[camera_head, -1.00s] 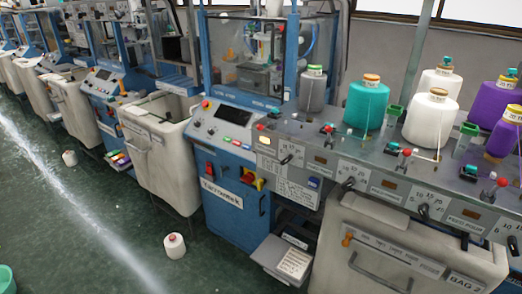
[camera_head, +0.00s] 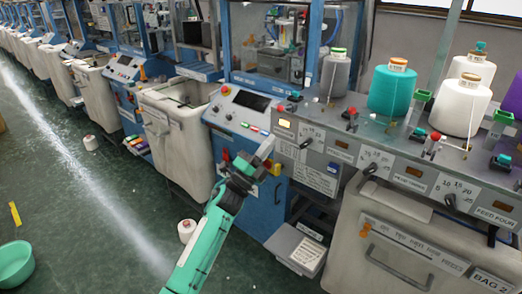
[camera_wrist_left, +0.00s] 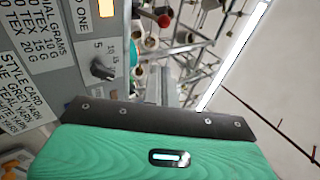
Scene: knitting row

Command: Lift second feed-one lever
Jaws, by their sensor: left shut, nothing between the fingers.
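My left gripper (camera_head: 266,149) reaches up from the lower part of the head view. It is shut and empty, in front of the machine's blue cabinet and just left of the feed-one dial (camera_head: 306,143). A small red-knobbed lever (camera_head: 281,108) stands on the panel's top edge above that dial, beyond the gripper and apart from it. In the left wrist view, the shut fingers (camera_wrist_left: 164,86) point past the feed-one dial (camera_wrist_left: 102,69). A red knob (camera_wrist_left: 165,20) shows near the top, and which lever it belongs to is unclear. My right gripper is not in view.
More red-knobbed levers (camera_head: 352,113) line the panel to the right, among yarn cones (camera_head: 393,90). A control panel (camera_head: 248,107) lies left of the gripper. A cone (camera_head: 187,231) stands on the open green floor.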

